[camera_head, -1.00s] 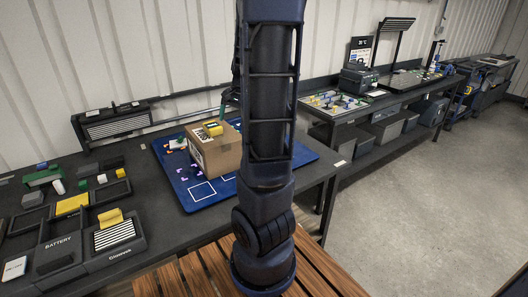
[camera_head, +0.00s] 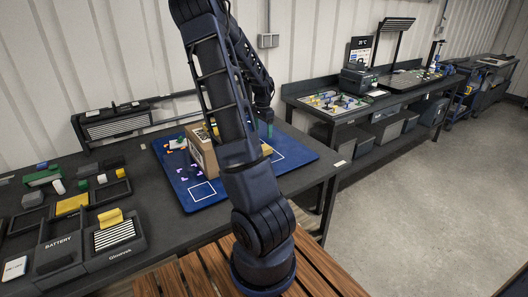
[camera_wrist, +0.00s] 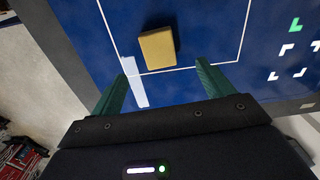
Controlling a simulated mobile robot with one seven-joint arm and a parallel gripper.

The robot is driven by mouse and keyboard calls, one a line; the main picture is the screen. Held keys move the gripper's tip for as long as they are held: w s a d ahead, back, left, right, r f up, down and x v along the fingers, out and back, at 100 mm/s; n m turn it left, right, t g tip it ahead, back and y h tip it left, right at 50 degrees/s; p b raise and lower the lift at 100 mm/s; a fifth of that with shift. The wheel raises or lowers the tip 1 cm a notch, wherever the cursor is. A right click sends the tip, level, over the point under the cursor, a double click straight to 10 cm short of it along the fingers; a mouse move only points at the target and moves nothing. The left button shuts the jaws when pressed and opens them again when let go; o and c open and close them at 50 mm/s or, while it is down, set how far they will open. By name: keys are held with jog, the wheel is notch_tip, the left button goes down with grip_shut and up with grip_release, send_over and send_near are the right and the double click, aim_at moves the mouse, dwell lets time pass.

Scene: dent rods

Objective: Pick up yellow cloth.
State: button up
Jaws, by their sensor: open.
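The yellow cloth, a small folded-looking block (camera_wrist: 158,48), lies on the blue mat inside a white outline in the wrist view. In the head view, a yellow piece (camera_head: 267,149) shows on the mat just right of my arm. My gripper (camera_wrist: 164,62) is open, with its two green fingers apart and nothing between them. The cloth lies beyond the fingertips, roughly centred between them. In the head view, my gripper (camera_head: 268,128) hangs above the mat close to the yellow piece; my arm partly hides that area.
A cardboard box (camera_head: 203,154) stands on the blue mat (camera_head: 292,160), left of my gripper and partly behind my arm. Trays with yellow pieces (camera_head: 110,217) fill the left of the dark table. A white strip (camera_wrist: 135,84) lies near the left finger.

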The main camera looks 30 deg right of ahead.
jog(key=f, duration=1)
jog(key=shift+s+d+f, duration=0.15)
jog(key=shift+d+f, duration=0.1)
jog(key=shift+f, duration=0.05)
jog(key=c, duration=1.1)
